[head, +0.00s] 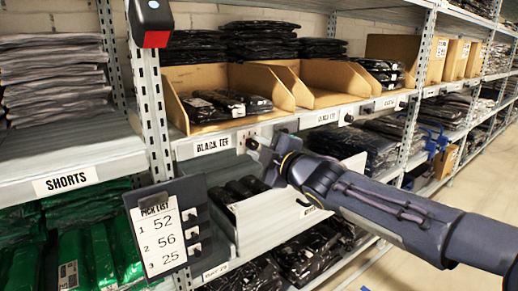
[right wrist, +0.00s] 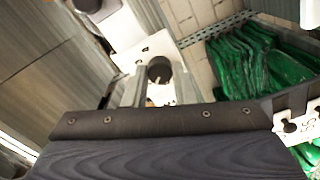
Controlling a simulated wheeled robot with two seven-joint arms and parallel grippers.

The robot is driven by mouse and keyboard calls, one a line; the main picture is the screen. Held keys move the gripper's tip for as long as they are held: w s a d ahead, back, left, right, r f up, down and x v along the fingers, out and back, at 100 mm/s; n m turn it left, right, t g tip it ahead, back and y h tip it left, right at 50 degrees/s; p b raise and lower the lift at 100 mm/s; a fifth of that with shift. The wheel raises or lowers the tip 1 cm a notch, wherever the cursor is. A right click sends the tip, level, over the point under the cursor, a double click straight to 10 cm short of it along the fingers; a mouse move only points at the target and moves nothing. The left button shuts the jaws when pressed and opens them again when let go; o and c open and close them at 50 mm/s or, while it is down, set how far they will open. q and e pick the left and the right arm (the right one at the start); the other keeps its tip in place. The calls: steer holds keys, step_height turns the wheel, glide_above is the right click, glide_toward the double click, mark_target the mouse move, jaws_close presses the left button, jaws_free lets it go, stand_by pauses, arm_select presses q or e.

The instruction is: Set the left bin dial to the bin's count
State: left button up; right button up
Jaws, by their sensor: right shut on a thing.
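The left bin (head: 275,94) is an open cardboard bin on the middle shelf. Black packages (head: 228,103) lie in it; three show, and its walls may hide others. Its dial is a dark knob on a white plate (head: 243,136) beside the "BLACK TEE" label (head: 213,144) on the shelf edge. My right gripper (head: 260,149) is at this dial and hides part of it. In the right wrist view, the fingers (right wrist: 160,80) are shut on the dark round knob (right wrist: 159,66), one on each side. The dial's setting cannot be read. My left gripper is out of view.
A second cardboard bin (head: 333,77) stands to the right, with another dial knob (head: 348,118) below it. A pick list board (head: 165,230) with knobs hangs at the lower left, near the upright post (head: 152,110). Black packages fill the shelf below.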

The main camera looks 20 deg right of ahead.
steer(key=o, duration=1)
steer(key=p+v, duration=0.2)
steer(key=v, duration=0.6)
steer(key=shift+p, duration=0.35)
